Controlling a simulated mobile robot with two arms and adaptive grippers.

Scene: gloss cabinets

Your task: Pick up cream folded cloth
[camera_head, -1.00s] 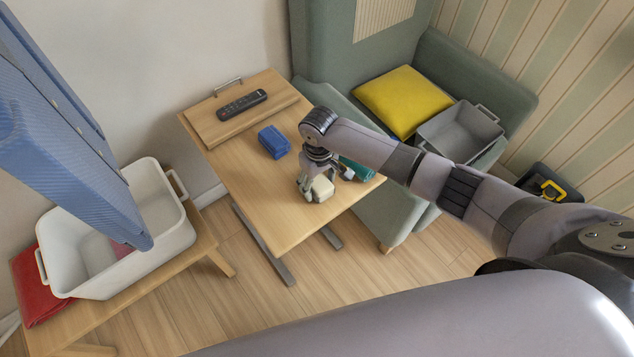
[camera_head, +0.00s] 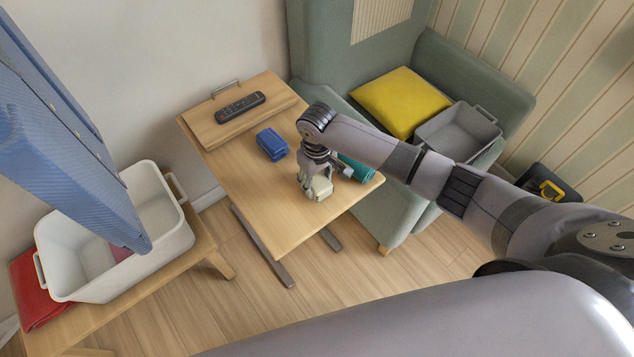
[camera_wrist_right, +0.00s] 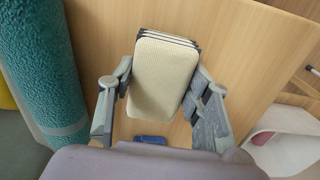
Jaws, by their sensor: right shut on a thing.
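The cream folded cloth (camera_head: 321,187) is a small pale block at the front right part of the wooden table (camera_head: 236,180). My right gripper (camera_head: 312,184) is shut on it from above. In the right wrist view the cream folded cloth (camera_wrist_right: 163,75) shows its ribbed face and layered far edge, with a finger of the right gripper (camera_wrist_right: 160,95) against each side. From the head view I cannot tell whether the cloth touches the table. My left gripper is not in view.
A teal rolled towel (camera_head: 357,168) lies right beside the gripper. A blue folded item (camera_head: 272,144) and a remote (camera_head: 240,106) on a board are farther back. A white bin (camera_head: 165,245) stands left; a grey bin (camera_head: 458,130) and yellow cushion (camera_head: 402,100) are on the sofa.

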